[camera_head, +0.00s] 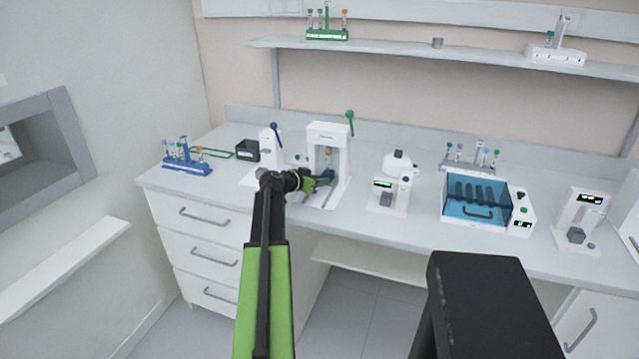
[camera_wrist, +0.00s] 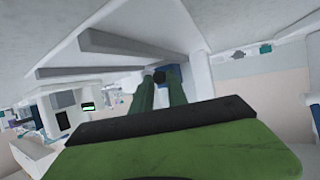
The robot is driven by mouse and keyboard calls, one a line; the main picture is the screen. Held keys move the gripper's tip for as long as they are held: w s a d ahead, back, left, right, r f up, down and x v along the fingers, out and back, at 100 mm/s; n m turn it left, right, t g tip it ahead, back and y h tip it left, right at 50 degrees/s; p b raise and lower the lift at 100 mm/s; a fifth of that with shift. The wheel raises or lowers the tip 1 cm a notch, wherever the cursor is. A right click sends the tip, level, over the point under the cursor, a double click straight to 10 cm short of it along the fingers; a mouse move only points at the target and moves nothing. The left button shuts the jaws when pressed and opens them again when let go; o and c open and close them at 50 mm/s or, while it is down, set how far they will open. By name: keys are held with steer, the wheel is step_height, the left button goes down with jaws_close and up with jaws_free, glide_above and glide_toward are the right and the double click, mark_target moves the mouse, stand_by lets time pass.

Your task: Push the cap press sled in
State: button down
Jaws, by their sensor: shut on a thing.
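The cap press (camera_head: 327,133) is a white frame with a green lever, standing on the counter left of centre. Its blue sled (camera_head: 328,173) sits low in the opening, between the rails of the base. A tube with an orange cap (camera_head: 328,153) stands upright above the sled. My gripper (camera_head: 326,181) is at the front of the sled, its green fingers reaching in from the left. In the wrist view my gripper (camera_wrist: 160,79) is shut on a small dark knob, with the blue sled (camera_wrist: 175,76) just behind it. The fingers partly hide the sled.
A white device with a blue lever (camera_head: 268,143) stands close left of the press. A blue tube rack (camera_head: 187,168) is farther left. A small white instrument (camera_head: 388,195) and a blue-lidded box (camera_head: 476,205) are to the right. A shelf (camera_head: 470,57) runs above.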

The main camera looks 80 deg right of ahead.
steer(key=shift+d, duration=0.15)
steer(key=c, duration=1.3)
jaws_free()
steer(key=shift+r, duration=0.1)
steer(key=p+v, duration=0.6)
steer(key=v, duration=1.1)
steer(key=shift+w+a+p, duration=0.1)
steer(key=shift+a+p, duration=0.1)
steer(key=shift+p, duration=0.15)
